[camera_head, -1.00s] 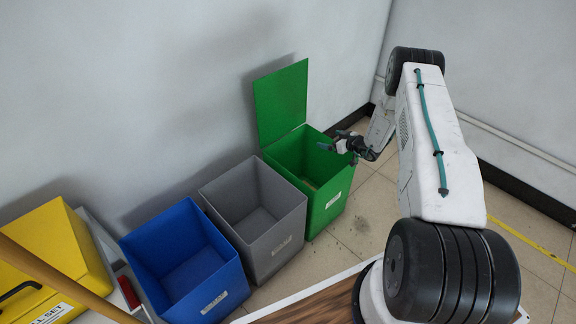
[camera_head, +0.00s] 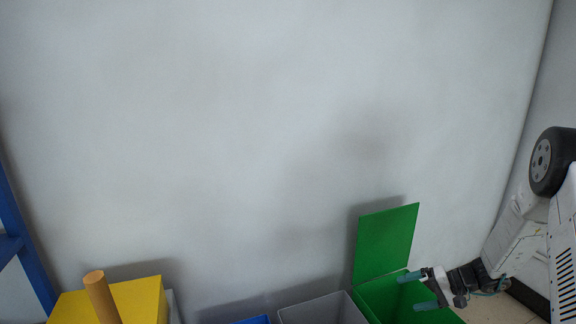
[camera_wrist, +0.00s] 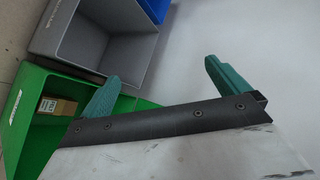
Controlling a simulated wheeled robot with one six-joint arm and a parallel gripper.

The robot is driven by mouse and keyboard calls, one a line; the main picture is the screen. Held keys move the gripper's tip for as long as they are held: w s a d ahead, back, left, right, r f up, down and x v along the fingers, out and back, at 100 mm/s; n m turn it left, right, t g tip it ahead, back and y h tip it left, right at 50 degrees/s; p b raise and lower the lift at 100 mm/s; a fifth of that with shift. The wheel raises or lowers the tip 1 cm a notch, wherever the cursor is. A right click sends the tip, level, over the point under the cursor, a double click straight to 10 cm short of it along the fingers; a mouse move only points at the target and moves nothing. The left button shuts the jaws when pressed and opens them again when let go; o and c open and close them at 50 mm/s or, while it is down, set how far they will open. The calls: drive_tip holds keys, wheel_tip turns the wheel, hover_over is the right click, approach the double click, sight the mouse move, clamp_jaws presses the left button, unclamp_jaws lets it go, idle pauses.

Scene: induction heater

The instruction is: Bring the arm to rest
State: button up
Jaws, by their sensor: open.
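My gripper (camera_head: 419,290) is at the lower right of the head view, at the end of my white arm. Its two teal fingers are apart with nothing between them. It is over or beside the green bin (camera_head: 377,299), whose lid (camera_head: 386,243) stands open against the wall. In the wrist view my gripper (camera_wrist: 160,84) shows both fingers spread wide and empty. Part of the green bin (camera_wrist: 40,140) shows there at the lower left, with a small brown box (camera_wrist: 57,106) inside it.
A grey bin (camera_head: 322,310) and a blue bin (camera_head: 254,320) stand left of the green one, mostly cut off by the frame. A yellow box (camera_head: 141,298) with a wooden pole (camera_head: 101,296) before it is at the lower left. A blue frame (camera_head: 17,240) stands at the left edge.

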drive_tip(key=s+a+r+g+h, duration=0.2)
drive_tip(key=s+a+r+g, duration=0.15)
drive_tip(key=s+r, duration=0.5)
drive_tip(key=s+a+r+g+h, duration=0.25)
drive_tip(key=s+a+r, duration=0.25)
drive_tip(key=s+r, duration=0.4)
drive_tip(key=s+a+r+n+t+h, duration=0.1)
drive_tip(key=s+r+h, duration=0.2)
drive_tip(key=s+r, duration=0.4)
drive_tip(key=s+a+r+n+t+h, duration=0.1)
drive_tip(key=s+r+n+t+h, duration=0.1)
drive_tip(key=s+r, duration=0.5)
drive_tip(key=s+h, duration=0.1)
drive_tip(key=s, duration=0.3)
drive_tip(key=shift+s+a+r+t, duration=0.2)
drive_tip(key=shift+s+r+t, duration=0.1)
drive_tip(key=shift+s, duration=0.1)
